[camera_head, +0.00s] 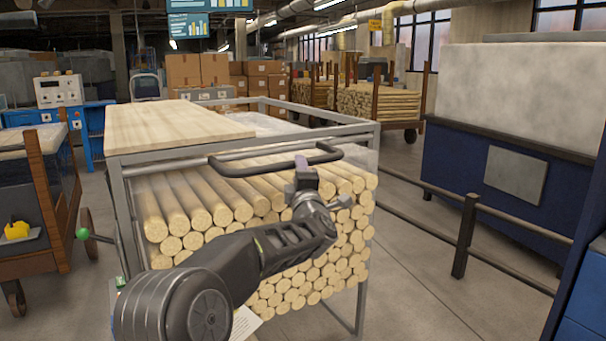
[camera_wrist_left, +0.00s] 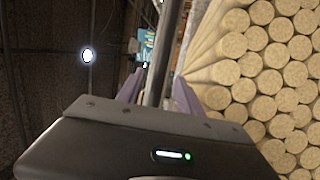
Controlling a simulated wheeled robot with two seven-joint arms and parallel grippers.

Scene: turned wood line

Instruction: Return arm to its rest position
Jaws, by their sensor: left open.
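My left arm (camera_head: 285,245) comes in from the lower left and reaches to the front of a metal-framed cart. My left gripper (camera_head: 302,165) is at the cart's dark push handle (camera_head: 240,166), in front of the stacked rods. In the left wrist view the two purple-grey fingers of the gripper (camera_wrist_left: 157,92) stand apart, with a grey bar (camera_wrist_left: 166,50) running between them. The jaws are open; whether a finger touches the bar cannot be told. My right gripper is in neither view.
The cart holds many round wooden rods (camera_head: 300,275) and a pale wood board (camera_head: 170,125) on top. A black railing (camera_head: 465,235) runs at the right, before a blue machine (camera_head: 500,190). A wooden trolley (camera_head: 45,200) stands at the left. Bare floor lies between cart and railing.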

